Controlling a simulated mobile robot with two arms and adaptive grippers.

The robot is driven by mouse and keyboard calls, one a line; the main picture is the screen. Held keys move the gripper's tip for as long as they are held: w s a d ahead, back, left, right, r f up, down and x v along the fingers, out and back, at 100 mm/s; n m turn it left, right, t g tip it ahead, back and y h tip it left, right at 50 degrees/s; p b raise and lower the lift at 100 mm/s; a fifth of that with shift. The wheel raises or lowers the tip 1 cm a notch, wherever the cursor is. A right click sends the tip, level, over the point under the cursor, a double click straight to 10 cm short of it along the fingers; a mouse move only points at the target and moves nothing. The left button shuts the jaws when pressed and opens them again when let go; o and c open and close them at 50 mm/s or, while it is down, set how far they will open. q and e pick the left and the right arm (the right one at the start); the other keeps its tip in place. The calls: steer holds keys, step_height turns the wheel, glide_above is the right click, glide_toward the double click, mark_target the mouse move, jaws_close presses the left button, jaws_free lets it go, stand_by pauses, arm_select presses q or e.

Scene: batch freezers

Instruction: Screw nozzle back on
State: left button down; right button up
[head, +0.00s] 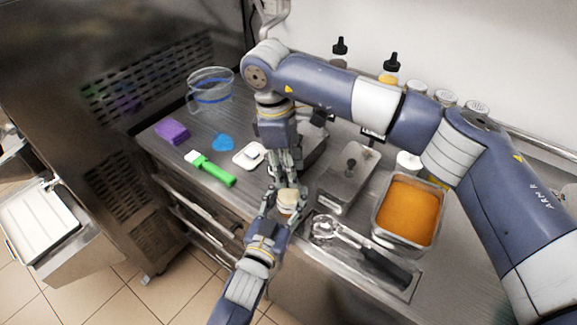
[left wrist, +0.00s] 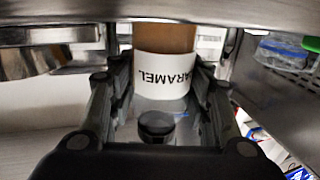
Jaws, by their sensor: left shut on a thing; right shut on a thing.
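The caramel bottle (left wrist: 165,72), with a white CARAMEL label and a brown part, is between the fingers of my left gripper (left wrist: 160,90) in the left wrist view. In the head view my left gripper (head: 286,206) comes up from the bottom and is shut on this bottle, whose pale top (head: 288,198) shows at the counter's front edge. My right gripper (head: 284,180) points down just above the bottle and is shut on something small. The nozzle is hidden by its fingers, so I cannot tell whether it touches the bottle.
A lidded steel container (head: 347,177), an orange-filled pan (head: 408,209) and a scoop tray (head: 366,262) stand to the right. A green brush (head: 212,168), purple sponge (head: 172,132), blue piece (head: 222,142) and clear jug (head: 211,92) lie left. Dark-tipped bottles (head: 390,70) stand behind.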

steer(key=o, duration=0.7)
steer(key=shift+r, duration=2.3)
steer(key=shift+c, duration=0.2)
